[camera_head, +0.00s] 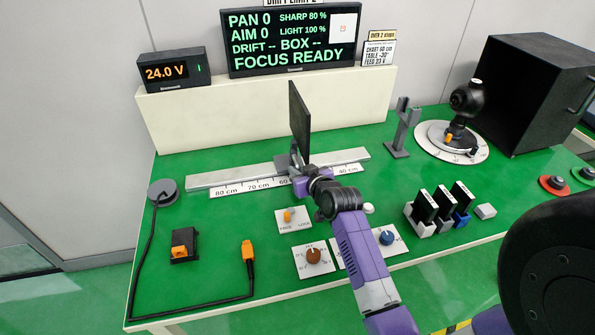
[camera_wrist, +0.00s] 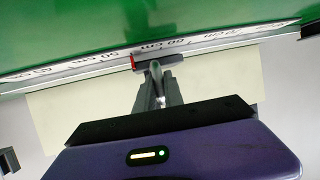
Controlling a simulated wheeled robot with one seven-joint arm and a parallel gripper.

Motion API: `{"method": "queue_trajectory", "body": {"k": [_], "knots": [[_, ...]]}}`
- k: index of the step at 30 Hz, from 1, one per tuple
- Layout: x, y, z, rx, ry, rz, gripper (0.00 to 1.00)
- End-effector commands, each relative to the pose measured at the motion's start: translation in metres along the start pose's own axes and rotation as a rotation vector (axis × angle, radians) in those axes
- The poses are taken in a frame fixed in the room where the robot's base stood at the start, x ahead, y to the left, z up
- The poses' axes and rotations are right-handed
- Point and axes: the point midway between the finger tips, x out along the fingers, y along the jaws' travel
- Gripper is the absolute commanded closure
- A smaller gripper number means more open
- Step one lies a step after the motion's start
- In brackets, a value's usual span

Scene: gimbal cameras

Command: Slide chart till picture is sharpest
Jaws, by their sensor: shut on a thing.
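The chart (camera_head: 299,118) is a dark upright panel seen nearly edge-on, standing on the grey rail (camera_head: 235,176) with the centimetre scale. My gripper (camera_head: 296,164) is at the chart's base, shut on its mount, close to the 60 cm mark. In the wrist view the mount (camera_wrist: 152,62) sits on the rail with a small red mark at its left end, near the 60 cm label. The fingertips (camera_wrist: 158,90) reach to it. The display (camera_head: 290,40) reads SHARP 80 %, LIGHT 100 %, PAN 0, AIM 0 and FOCUS READY, with a small picture at its right.
A gimbal camera (camera_head: 463,105) stands on a round dial beside a black box (camera_head: 535,85) at right. Knob plates (camera_head: 314,258), a card rack (camera_head: 440,207), an orange plug (camera_head: 248,254) and its cable lie near the front. The left part of the rail is clear.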

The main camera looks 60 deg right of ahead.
Motion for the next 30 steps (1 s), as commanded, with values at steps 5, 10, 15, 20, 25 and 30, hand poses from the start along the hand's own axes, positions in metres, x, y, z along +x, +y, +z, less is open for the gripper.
{"method": "queue_trajectory", "body": {"k": [5,10,15,20,25,30], "knots": [[0.000,0.000,0.002,0.000,-0.005,0.000,1.00],[0.000,0.000,0.003,0.000,-0.005,0.000,1.00],[0.000,0.000,0.003,0.000,-0.006,0.000,1.00],[0.000,0.000,0.003,0.000,-0.006,0.000,1.00],[0.000,0.000,0.003,0.000,-0.007,0.000,1.00],[-0.001,0.010,0.006,0.002,-0.008,0.002,1.00]]}}
